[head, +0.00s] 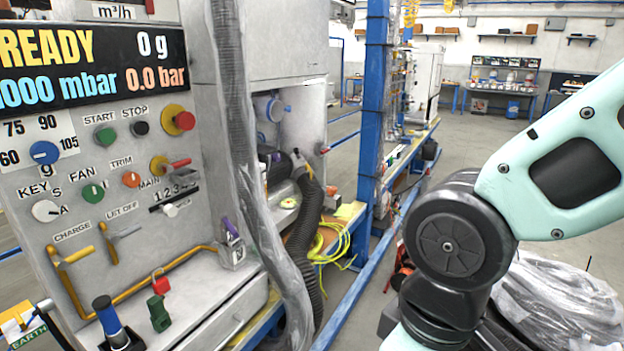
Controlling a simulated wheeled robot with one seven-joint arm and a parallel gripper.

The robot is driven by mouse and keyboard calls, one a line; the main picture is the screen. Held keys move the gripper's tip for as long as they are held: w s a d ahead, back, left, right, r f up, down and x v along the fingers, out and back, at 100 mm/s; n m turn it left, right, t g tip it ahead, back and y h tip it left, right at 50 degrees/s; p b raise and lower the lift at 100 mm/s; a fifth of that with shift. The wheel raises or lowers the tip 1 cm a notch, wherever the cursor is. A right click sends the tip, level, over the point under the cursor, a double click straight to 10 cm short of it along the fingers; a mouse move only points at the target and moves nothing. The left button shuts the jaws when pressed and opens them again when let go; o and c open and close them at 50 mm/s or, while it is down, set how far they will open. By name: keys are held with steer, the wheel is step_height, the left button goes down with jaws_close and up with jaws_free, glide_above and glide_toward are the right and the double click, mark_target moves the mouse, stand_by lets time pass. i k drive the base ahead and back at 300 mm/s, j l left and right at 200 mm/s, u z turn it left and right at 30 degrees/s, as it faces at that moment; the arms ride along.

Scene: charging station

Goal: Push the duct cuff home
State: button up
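A black corrugated duct hose (305,225) hangs in the open bay right of the control panel. Its upper end bends to a dark collar (298,163), which looks like the duct cuff, beside a dark round part at the bay's back. I cannot tell whether the cuff is fully seated or stands off. A grey ribbed hose (232,110) runs down in front of the panel's right edge and partly hides the bay. My gripper is out of the picture; only my mint and black arm links show at the right.
The control panel (120,160) has knobs, buttons, a yellow CHARGE lever (70,255) and a display reading READY, 0 g, 1000 mbar, 0.0 bar. A blue post (374,110) stands right of the bay. Yellow hose coils (332,240) lie below. Open floor lies beyond.

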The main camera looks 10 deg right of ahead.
mark_target(309, 181)
steer(key=i+l+u, duration=0.25)
steer(key=i+l, duration=0.5)
steer(key=i, duration=0.35)
steer(key=i+l+u, duration=0.25)
steer(key=i+l, duration=0.7)
